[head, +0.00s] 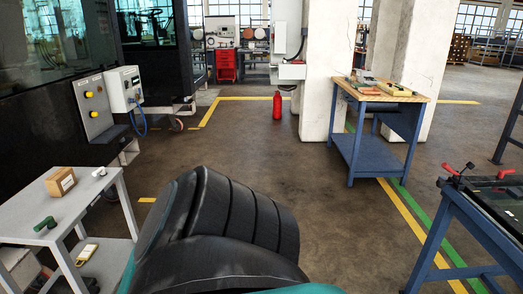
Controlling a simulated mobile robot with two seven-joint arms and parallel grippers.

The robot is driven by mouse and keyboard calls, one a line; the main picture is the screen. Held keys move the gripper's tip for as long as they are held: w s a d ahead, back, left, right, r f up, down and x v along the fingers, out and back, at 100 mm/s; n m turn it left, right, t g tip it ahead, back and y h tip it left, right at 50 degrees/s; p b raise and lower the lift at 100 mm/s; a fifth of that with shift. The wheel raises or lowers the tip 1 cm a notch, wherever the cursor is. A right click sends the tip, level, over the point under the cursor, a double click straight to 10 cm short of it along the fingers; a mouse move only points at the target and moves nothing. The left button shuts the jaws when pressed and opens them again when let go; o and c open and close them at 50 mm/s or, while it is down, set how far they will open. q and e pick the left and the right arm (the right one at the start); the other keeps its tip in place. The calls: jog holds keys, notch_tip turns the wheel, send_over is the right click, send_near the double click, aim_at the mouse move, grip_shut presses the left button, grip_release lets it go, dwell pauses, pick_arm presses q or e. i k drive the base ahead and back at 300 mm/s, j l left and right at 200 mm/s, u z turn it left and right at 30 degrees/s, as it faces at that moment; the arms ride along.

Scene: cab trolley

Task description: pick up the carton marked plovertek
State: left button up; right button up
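A small brown cardboard carton (60,182) sits on the top of a grey trolley (75,208) at the left. Dark marking shows on its front side, too small to read, so I cannot confirm the name plovertek. Neither of my grippers is in view. Nothing touches the carton from above.
A small white object (99,171) and a green object (45,223) share the trolley top; a yellow device (87,254) lies on its lower shelf. A black ribbed, padded shape (235,225) fills the near middle. Blue workbenches stand right. Open floor (235,145) lies beyond.

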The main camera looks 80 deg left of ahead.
aim_at(61, 181)
jog(key=u, duration=4)
jog(key=i+l+u, duration=0.1)
jog(key=u, duration=1.05)
jog(key=l+u, duration=0.4)
jog(key=i+l+u, duration=0.1)
jog(key=l+u, duration=0.55)
jog(key=l, duration=0.2)
jog(key=k+l+u, duration=0.2)
jog(key=l, duration=0.2)
jog(key=l+u, duration=0.15)
jog(key=l, duration=0.3)
jog(key=k+l+u, duration=0.1)
jog(key=l, duration=0.35)
jog(key=k, duration=0.05)
